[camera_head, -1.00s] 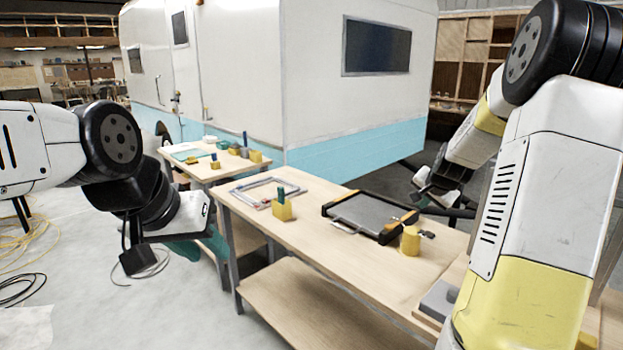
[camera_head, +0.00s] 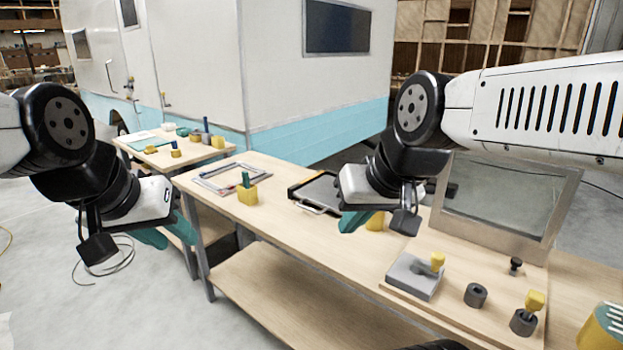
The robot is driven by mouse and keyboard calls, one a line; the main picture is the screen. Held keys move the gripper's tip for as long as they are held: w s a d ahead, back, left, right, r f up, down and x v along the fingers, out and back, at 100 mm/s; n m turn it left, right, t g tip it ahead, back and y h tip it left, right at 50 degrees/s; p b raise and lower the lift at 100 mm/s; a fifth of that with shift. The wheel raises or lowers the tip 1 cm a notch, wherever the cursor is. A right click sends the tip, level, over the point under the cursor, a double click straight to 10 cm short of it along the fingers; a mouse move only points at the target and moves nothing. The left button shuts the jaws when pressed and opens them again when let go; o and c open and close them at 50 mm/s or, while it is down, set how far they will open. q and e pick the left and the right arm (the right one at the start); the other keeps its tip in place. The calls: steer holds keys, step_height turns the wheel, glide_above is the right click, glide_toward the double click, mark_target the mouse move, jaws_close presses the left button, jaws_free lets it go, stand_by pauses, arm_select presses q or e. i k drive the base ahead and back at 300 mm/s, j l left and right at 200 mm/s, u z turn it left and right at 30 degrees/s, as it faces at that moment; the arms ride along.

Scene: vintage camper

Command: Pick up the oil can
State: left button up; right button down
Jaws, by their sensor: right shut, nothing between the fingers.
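A small yellow can (camera_head: 375,222), which looks like the oil can, stands on the long workbench beside the black-edged tray. My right gripper (camera_head: 353,221) hangs in front of it and hides most of it, including its top. I cannot tell whether they touch. My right gripper is shut and holds nothing; its teal fingertips point down. My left gripper (camera_head: 168,235) is over the floor left of the bench, empty, with its teal fingers apart.
On the workbench (camera_head: 300,240) are a grey frame (camera_head: 228,178), a yellow holder (camera_head: 247,194), a black-edged tray (camera_head: 318,192), a grey block (camera_head: 410,277), dark cylinders and an upright framed pane (camera_head: 500,205). A slotted yellow object (camera_head: 607,330) is at bottom right. A camper stands behind.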

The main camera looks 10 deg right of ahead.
mark_target(376, 224)
steer(key=z, duration=0.9)
